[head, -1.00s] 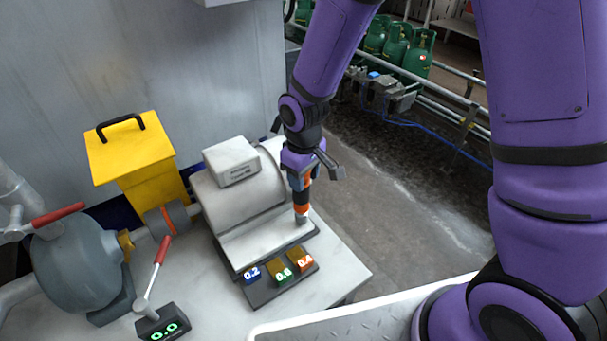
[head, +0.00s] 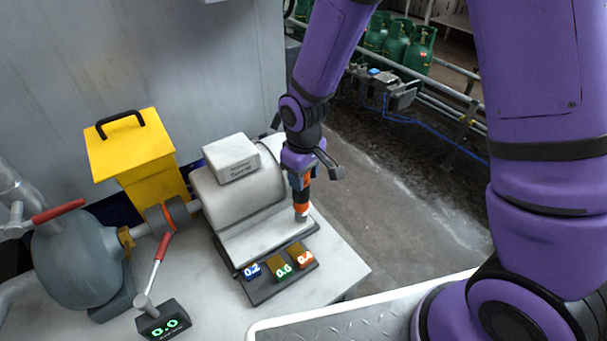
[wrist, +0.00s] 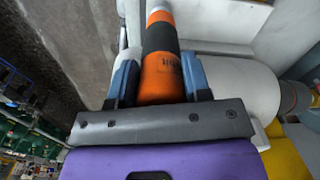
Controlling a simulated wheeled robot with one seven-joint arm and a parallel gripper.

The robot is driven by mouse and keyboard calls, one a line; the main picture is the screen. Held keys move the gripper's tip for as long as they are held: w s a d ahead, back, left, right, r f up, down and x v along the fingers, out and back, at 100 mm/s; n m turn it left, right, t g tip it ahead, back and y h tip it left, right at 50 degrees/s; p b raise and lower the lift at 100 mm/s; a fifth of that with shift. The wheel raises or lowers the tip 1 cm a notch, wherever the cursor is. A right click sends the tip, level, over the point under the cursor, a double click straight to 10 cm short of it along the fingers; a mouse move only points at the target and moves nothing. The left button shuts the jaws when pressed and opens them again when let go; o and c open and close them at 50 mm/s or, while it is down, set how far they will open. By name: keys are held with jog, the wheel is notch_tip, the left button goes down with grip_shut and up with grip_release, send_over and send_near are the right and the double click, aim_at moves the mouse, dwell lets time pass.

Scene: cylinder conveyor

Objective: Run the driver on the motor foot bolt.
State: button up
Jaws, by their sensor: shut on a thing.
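My gripper (head: 301,178) is shut on an orange and black driver (head: 303,197), which points down. In the wrist view the driver (wrist: 160,70) sits between the two blue fingers of my gripper (wrist: 155,85). The driver's grey tip end is at the right front corner of the motor's foot (head: 265,240). The bolt is hidden under the tip, so I cannot tell whether the two touch. The pale grey motor (head: 235,195) stands on the table with a box on its top.
Shims marked 0.2, 0.6 and another number lie on a dark tray (head: 262,293) in front of the motor. A display reading 0.0 (head: 163,320), a grey pump (head: 78,255) and a yellow box (head: 135,160) are to the left. Green cylinders (head: 395,45) stand behind.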

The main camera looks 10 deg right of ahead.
jog(key=shift+f, duration=0.35)
dwell(1.1)
jog(key=shift+r, duration=0.2)
dwell(1.0)
jog(key=shift+r, duration=1.75)
